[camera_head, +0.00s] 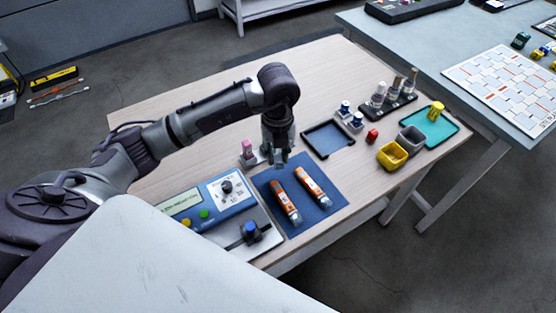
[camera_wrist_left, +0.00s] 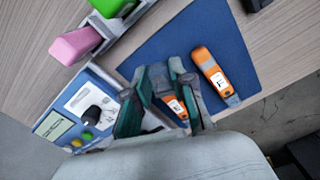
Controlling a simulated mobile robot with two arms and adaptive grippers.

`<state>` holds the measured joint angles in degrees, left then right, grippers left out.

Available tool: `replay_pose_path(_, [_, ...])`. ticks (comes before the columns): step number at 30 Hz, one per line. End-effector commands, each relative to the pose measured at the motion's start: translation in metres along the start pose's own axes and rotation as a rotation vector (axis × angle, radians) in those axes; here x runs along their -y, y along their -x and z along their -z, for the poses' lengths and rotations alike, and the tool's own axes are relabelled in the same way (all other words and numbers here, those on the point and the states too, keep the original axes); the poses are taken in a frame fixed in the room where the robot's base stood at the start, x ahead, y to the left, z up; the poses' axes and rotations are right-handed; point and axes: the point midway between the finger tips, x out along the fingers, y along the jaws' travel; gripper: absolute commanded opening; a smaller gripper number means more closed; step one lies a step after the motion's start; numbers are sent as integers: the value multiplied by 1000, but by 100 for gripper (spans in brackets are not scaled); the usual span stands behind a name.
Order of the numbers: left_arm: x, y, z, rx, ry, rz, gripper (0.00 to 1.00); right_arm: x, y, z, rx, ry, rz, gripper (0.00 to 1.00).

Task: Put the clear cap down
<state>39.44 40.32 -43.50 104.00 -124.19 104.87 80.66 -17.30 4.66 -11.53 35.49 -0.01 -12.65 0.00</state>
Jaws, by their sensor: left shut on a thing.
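My left gripper (camera_head: 277,160) is low over the upper left corner of the blue mat (camera_head: 265,184). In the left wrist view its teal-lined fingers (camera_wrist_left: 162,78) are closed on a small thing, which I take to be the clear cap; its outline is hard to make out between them. Two orange sensor pens lie on the mat: the left pen (camera_head: 284,199) and the right pen (camera_head: 312,184). Both have pale lower ends. In the left wrist view the right pen (camera_wrist_left: 214,73) is clear of the fingers, and the left pen is partly hidden behind them. My right gripper is out of view.
A blue-faced meter (camera_head: 214,203) stands left of the mat. A pink-topped item (camera_head: 247,150) sits in a holder beside my gripper. A dark tray (camera_head: 328,140), yellow bin (camera_head: 392,156), grey bin (camera_head: 411,139) and teal tray (camera_head: 440,132) are to the right. The mat's right strip is bare.

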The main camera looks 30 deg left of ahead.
Motion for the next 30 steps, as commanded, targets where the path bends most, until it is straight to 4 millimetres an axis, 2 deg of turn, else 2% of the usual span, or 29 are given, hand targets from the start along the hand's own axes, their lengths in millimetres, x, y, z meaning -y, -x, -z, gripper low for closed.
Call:
replay_pose_path(3, [2,-7,-12,-1,0,0,4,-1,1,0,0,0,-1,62])
replay_pose_path(8, [3,-16,-14,-1,-2,0,4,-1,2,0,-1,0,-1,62])
replay_pose_path(15, [3,-47,-13,-1,-2,0,4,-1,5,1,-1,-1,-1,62])
replay_pose_path(26, [3,-53,-14,1,-2,0,4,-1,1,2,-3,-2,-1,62])
replay_pose_path(27, [3,-52,-14,1,-2,0,27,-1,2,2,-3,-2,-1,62])
replay_pose_path(30, [3,-52,-14,1,-2,0,43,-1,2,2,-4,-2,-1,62])
